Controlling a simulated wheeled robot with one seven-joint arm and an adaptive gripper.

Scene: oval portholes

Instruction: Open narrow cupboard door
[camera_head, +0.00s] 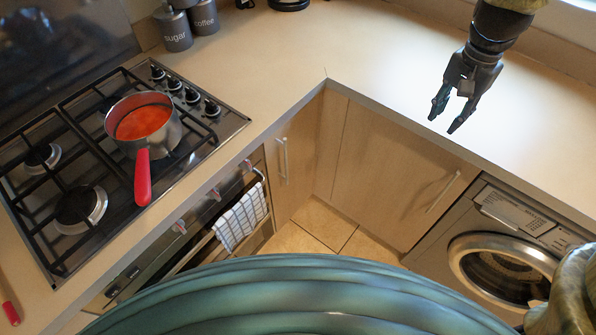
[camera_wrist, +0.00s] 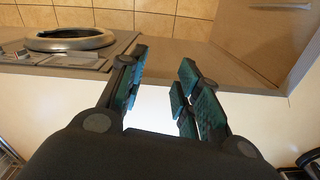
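The narrow cupboard door (camera_head: 294,150) is pale wood, beside the oven and under the counter corner. It looks shut. Its upright metal bar handle (camera_head: 283,160) is near its left edge. A wider cupboard door (camera_head: 385,170) with a slanting bar handle (camera_head: 443,192) is to its right, also shut. My gripper (camera_head: 445,120) is open and empty above the right counter, well apart from the narrow door. In the wrist view my gripper (camera_wrist: 164,75) shows two spread fingers over the counter edge, with nothing between them.
The counter (camera_head: 360,60) forms a corner over the cupboards. A pan (camera_head: 163,132) with red contents and a red handle stands on the hob (camera_head: 65,225). A checked towel (camera_head: 240,215) hangs on the oven. A washing machine (camera_head: 490,225) is at right. Some tiled floor (camera_head: 318,226) is clear.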

